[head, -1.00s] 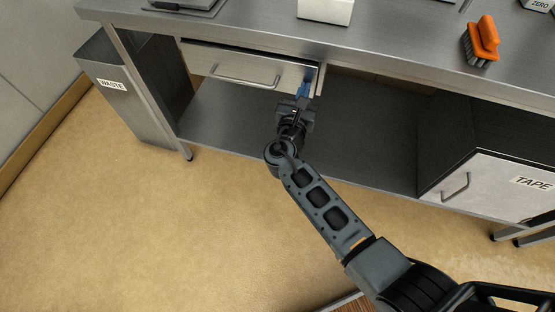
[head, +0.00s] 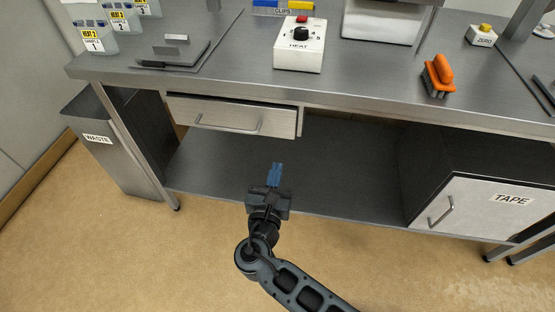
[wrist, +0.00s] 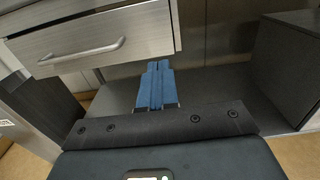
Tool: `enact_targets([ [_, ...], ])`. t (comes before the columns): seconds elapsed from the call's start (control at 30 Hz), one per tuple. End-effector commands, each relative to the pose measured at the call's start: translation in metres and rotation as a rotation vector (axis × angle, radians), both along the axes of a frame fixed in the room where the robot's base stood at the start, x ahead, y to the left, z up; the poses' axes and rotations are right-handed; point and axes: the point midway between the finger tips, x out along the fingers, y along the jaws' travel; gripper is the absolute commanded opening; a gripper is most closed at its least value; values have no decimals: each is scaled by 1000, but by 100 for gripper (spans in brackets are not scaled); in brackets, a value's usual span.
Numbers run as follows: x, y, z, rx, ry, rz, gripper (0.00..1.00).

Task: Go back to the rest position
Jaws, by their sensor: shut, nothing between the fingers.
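My gripper (head: 274,176) is in front of the bench in the head view, below and a little right of the drawer. Its blue fingers are together with nothing between them. In the wrist view the blue fingers (wrist: 156,88) point forward over the lower shelf. The drawer (head: 235,116) has a bar handle and appears slightly pulled out; it also shows at the upper left of the wrist view (wrist: 100,42). My gripper is apart from the drawer and its handle.
The steel bench top (head: 230,75) runs above, with a heat control box (head: 300,48) and an orange brush (head: 438,76). A waste bin (head: 115,140) stands at the left. A tape cabinet (head: 470,212) is on the lower shelf (head: 340,165) at the right. The floor in front is free.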

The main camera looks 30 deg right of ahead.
Motion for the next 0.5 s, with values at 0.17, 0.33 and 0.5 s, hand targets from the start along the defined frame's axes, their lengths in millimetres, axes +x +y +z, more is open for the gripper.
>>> enact_targets([
  [0.17, -5, 3, 0, 1, 1, 1, 0],
  [0.33, -8, 1, -4, 17, 3, 3, 0],
  [0.5, -42, -14, -37, 209, 20, 29, 0],
])
